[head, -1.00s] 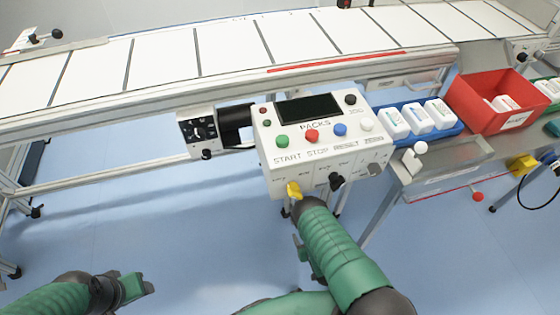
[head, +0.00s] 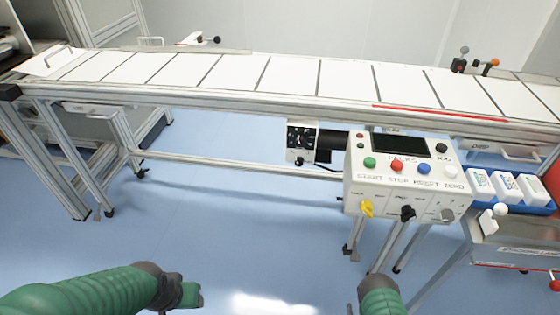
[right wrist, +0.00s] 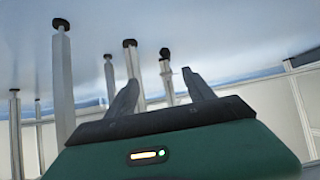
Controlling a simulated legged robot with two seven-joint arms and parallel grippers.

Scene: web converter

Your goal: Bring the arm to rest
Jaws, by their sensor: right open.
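My right arm shows at the bottom of the head view, below the white control box (head: 408,180) and apart from it. Its jaws are not clear there. In the right wrist view my right gripper (right wrist: 162,92) has its two dark fingers spread with nothing held between them. My left gripper (head: 188,294) is low in the head view, at the end of the green left arm. It is over the floor and clear of the equipment, and its jaws are too unclear to read. The box has green, red, blue and white buttons, a dark screen and a yellow knob (head: 366,208).
The conveyor (head: 235,75) with white segments runs across the back. A blue tray (head: 541,209) with white bottles stands right of the box. Metal legs (head: 358,232) stand below the box. The blue floor (head: 230,220) at centre left is open. The wrist view shows several legs upside down.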

